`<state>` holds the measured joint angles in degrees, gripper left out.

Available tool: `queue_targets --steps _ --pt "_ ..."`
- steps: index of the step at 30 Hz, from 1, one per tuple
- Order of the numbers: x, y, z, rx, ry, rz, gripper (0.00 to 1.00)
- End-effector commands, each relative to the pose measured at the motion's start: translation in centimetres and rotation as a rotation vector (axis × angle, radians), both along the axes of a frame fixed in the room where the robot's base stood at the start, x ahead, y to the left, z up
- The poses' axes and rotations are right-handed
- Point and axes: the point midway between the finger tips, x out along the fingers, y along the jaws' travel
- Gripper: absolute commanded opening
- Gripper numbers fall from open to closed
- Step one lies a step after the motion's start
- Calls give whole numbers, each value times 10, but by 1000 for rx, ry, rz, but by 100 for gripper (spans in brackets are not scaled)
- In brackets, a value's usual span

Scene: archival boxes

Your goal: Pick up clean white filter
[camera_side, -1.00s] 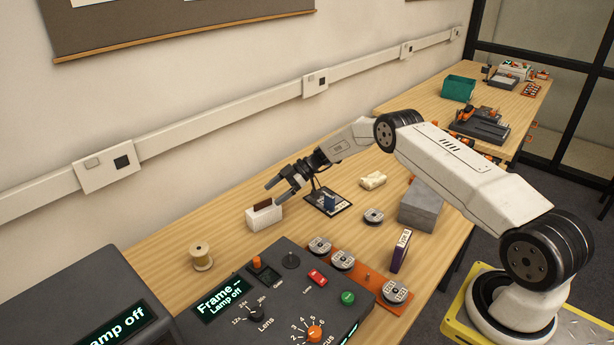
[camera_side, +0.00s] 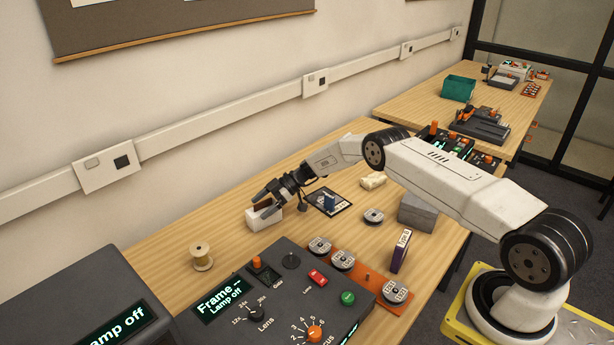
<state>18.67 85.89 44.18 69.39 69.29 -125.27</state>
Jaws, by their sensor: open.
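No object is plainly marked as a clean white filter. A small white block (camera_side: 262,222) with a dark brown top part stands on the wooden table near the wall. My gripper (camera_side: 262,203) is open, with its dark fingers low over this block. The fingers hide part of its top, and I cannot tell whether they touch it. A cream-white folded or lumpy item (camera_side: 373,180) lies farther back on the table, apart from my gripper.
A black card with a blue piece (camera_side: 330,201) lies right of my gripper. A grey box (camera_side: 417,211), a purple box (camera_side: 400,251) and a metal reel (camera_side: 373,216) stand further right. A wooden spool (camera_side: 202,257) and a control console (camera_side: 270,300) are nearer the camera.

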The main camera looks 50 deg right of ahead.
Motion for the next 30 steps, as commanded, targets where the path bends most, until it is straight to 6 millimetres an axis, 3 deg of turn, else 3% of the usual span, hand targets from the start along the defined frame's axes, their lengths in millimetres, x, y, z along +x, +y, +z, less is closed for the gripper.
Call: queue_targets --steps 4,5,12,13,30 --pt "0 0 0 0 0 0 100" --pt "0 0 0 0 0 0 94" --pt "0 0 0 0 0 0 17" --pt "0 0 0 0 -1 0 11" --pt "1 0 13 -1 -2 1 11"
